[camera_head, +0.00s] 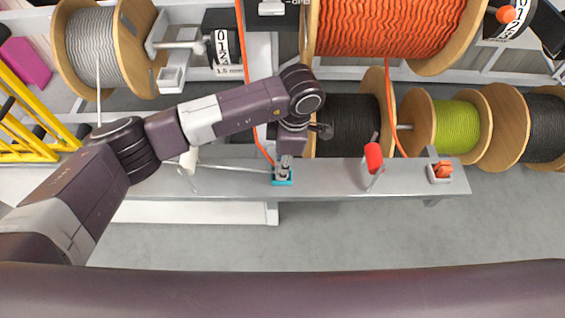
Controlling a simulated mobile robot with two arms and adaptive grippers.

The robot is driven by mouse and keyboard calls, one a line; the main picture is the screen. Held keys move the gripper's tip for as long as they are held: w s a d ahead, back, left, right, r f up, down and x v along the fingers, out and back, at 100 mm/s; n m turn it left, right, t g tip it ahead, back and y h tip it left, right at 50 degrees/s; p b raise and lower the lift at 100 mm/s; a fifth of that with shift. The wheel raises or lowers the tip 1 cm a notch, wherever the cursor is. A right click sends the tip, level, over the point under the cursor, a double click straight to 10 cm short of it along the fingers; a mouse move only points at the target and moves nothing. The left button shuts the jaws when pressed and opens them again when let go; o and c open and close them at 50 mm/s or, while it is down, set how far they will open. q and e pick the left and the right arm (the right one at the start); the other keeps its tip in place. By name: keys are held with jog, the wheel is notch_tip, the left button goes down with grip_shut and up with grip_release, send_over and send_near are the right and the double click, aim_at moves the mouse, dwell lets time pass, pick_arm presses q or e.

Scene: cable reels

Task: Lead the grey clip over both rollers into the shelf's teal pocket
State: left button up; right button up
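The grey cable hangs from the grey reel (92,45) at the upper left and passes behind my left arm. It shows again at a pale roller (188,160) and runs right along the shelf (330,181) to the teal pocket (283,182). A small grey piece, apparently the grey clip (284,172), is at the pocket. Whether it is fully seated is too small to tell. My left gripper (285,160) points down directly above the pocket; whether its fingers are closed on the clip is unclear. A second roller for the grey cable is not visible. My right gripper is out of view.
A red roller (373,157) stands on the shelf right of the teal pocket. An orange clip (442,169) sits in a pale holder at the shelf's right end. Orange, black and green reels stand behind. A yellow rack (30,115) is at the left. The floor in front is clear.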

pick_arm(q)
jog(key=o, duration=0.3)
jog(key=shift+r, duration=0.1)
jog(key=r, duration=0.4)
jog(key=d+r, duration=0.1)
jog(key=r, duration=0.6)
jog(key=shift+d+r, duration=0.25)
jog(key=shift+r, duration=0.15)
